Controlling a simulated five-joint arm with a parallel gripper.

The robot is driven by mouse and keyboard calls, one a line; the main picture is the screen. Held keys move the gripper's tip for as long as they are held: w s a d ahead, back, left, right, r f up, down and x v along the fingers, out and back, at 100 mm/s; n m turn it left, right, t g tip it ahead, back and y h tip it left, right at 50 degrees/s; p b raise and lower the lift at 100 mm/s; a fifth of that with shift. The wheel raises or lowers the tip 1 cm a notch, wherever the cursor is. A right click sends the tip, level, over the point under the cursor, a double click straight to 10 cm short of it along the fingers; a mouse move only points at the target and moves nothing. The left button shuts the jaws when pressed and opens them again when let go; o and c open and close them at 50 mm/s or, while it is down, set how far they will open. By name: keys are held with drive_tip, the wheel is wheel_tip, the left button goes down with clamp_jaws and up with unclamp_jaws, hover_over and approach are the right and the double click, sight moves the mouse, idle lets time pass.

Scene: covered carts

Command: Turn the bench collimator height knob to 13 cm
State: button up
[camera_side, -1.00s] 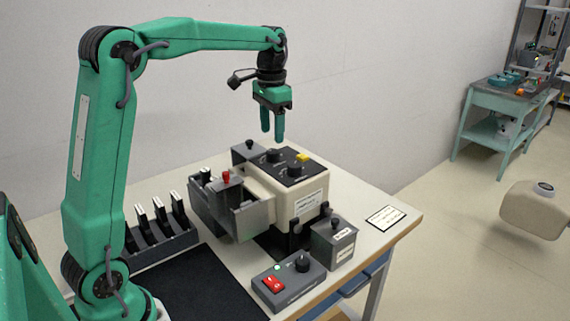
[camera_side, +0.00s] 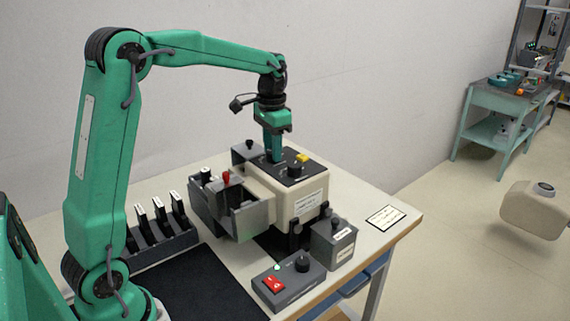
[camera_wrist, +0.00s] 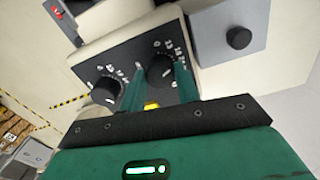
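A yellow piece (camera_side: 302,157) sits on the panel's back edge. A grey box with a knob (camera_side: 334,243) and a red-switch box (camera_side: 288,284) stand in front. The table's right corner holds only a card (camera_side: 386,217).

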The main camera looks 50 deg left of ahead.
drive_tip(key=shift+c, duration=1.3)
drive_tip(key=shift+n, duration=2.5)
drive_tip(key=o, duration=1)
drive_tip(key=shift+r, duration=0.15)
